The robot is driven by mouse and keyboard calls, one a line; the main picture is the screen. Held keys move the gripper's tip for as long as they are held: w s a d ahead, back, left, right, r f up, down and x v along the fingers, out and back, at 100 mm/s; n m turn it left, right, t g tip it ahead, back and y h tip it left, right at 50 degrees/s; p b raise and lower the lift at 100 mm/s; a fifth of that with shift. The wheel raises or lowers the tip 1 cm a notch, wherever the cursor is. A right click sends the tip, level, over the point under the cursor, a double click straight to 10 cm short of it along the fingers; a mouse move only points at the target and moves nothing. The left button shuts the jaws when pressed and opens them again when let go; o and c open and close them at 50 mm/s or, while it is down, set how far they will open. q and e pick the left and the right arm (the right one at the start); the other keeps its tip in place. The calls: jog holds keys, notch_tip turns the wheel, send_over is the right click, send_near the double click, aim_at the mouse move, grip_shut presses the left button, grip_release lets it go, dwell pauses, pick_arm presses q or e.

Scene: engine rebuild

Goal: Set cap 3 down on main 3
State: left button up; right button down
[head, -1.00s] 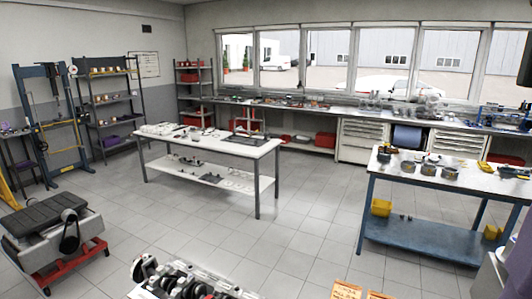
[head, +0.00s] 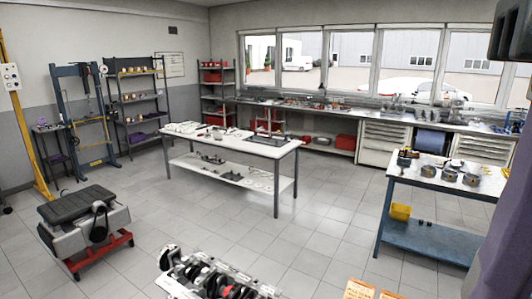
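An engine block with a dark crankshaft (head: 208,277) lies at the bottom middle of the head view, cut off by the lower edge. Cap 3 and main 3 cannot be told apart from the other parts at this size. A dark blocky part at the top right corner and a dark purple-grey shape along the right edge are close to the camera; I cannot tell what they are. Neither gripper can be made out in this view.
A white table (head: 272,148) with small parts stands mid-room. A blue workbench (head: 430,238) with round metal parts stands at right. An engine on a red stand (head: 90,258) is at left. Open tiled floor lies between.

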jog(key=m, duration=0.3)
jog(key=d+m, duration=0.1)
jog(key=m, duration=0.1)
jog(key=shift+w, duration=0.4)
jog(key=m, duration=0.3)
jog(key=shift+w+d+f, duration=0.1)
jog(key=shift+w+d, duration=0.1)
jog(key=shift+d, duration=0.15)
jog(key=d+m, duration=0.1)
jog(key=m, duration=0.6)
jog(key=w+d+m, duration=0.1)
jog(key=d+m, duration=0.1)
jog(key=m, duration=0.5)
jog(key=w+d+m, duration=0.1)
jog(key=d+m, duration=0.1)
jog(key=m, duration=0.5)
jog(key=shift+f, duration=0.35)
